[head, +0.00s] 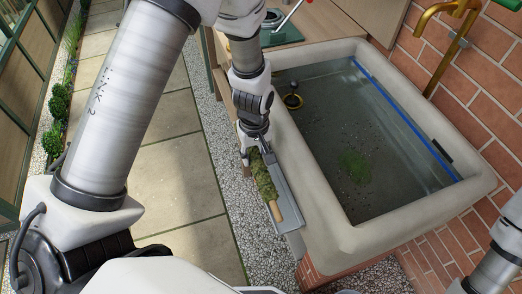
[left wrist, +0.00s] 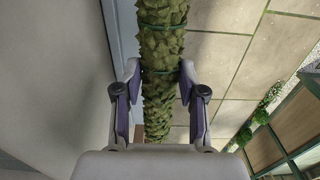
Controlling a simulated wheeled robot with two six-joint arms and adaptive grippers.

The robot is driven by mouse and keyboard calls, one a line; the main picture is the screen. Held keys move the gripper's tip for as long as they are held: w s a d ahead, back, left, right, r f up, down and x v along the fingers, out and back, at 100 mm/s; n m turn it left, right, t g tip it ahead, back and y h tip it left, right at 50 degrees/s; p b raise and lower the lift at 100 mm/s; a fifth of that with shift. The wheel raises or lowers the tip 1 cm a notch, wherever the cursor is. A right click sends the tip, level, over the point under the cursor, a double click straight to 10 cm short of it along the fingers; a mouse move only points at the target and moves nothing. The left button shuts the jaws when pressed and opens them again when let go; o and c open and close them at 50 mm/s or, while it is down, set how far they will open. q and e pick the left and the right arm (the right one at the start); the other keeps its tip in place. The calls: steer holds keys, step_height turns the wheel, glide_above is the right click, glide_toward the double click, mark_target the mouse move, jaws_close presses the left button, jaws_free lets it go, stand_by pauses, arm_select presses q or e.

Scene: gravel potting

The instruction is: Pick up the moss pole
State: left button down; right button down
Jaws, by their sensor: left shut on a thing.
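The moss pole (head: 263,179) is a rough green stick with a bare wooden end (head: 275,211). It lies along a narrow grey tray (head: 289,196) beside the sink's left rim, its wooden end toward me. My left gripper (head: 252,147) is at the pole's far, mossy end. In the left wrist view the moss pole (left wrist: 162,45) runs between the two fingers of the left gripper (left wrist: 160,85), which are shut on it. Whether the pole is lifted off the tray I cannot tell. My right gripper is not in view.
A stone sink (head: 355,243) with murky water, a green clump (head: 354,165) and a dark ring-shaped item (head: 292,100) is to the right. A brass tap (head: 446,30) is on the brick wall. Paving (head: 180,150) and gravel lie to the left.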

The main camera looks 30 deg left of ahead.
arm_select(q)
steer(key=s+r+p, duration=0.1)
steer(key=s+p, duration=0.4)
steer(key=s, duration=0.8)
steer(key=shift+a+r, duration=0.15)
steer(key=shift+a, duration=0.2)
steer(key=c, duration=1.6)
jaws_free()
steer(key=shift+o, duration=0.2)
